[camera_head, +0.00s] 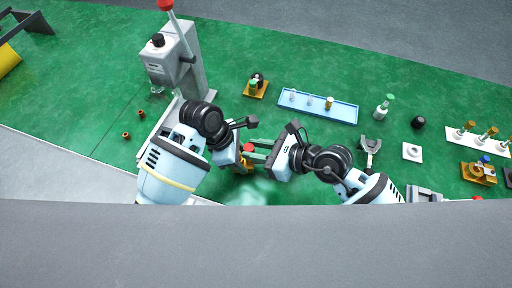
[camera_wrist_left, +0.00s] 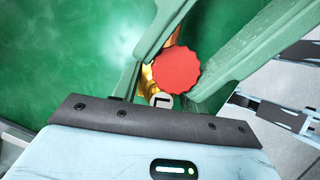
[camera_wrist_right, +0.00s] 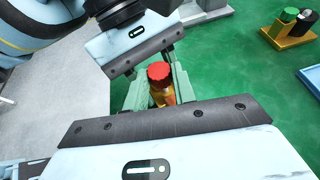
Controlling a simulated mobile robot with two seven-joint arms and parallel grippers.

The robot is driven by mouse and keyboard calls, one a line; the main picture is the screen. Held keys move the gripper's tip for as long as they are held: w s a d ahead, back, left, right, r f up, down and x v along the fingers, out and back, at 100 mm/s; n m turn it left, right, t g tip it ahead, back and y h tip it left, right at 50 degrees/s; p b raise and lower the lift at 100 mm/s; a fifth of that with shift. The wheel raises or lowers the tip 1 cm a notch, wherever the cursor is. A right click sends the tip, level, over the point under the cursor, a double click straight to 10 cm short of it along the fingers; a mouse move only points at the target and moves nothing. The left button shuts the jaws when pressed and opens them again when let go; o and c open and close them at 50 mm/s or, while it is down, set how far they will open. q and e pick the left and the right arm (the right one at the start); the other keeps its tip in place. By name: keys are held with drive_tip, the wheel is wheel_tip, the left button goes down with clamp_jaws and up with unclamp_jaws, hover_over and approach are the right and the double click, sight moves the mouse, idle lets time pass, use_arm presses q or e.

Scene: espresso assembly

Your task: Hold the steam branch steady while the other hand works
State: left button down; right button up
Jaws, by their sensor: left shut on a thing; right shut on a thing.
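The steam branch is a brass piece (camera_wrist_right: 162,96) with a red ribbed knob (camera_wrist_right: 159,71), between my two grippers. The red knob (camera_wrist_left: 177,69) hides much of the brass in the left wrist view, where a pale round end (camera_wrist_left: 161,100) also shows. In the head view the red knob (camera_head: 248,148) sits low in the middle. My left gripper (camera_head: 243,160) is shut on the brass piece from the left. My right gripper (camera_head: 259,156) reaches in from the right and is shut on the same assembly. Its exact contact is hidden by the fingers.
A grey lever machine (camera_head: 185,62) stands left, behind my left arm. A blue tray (camera_head: 318,107) with small parts lies behind the grippers.

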drive_tip(key=o, duration=1)
drive_tip(key=shift+d, duration=0.15)
drive_tip(key=v, duration=1.1)
drive_tip(key=shift+s+d+r, duration=0.25)
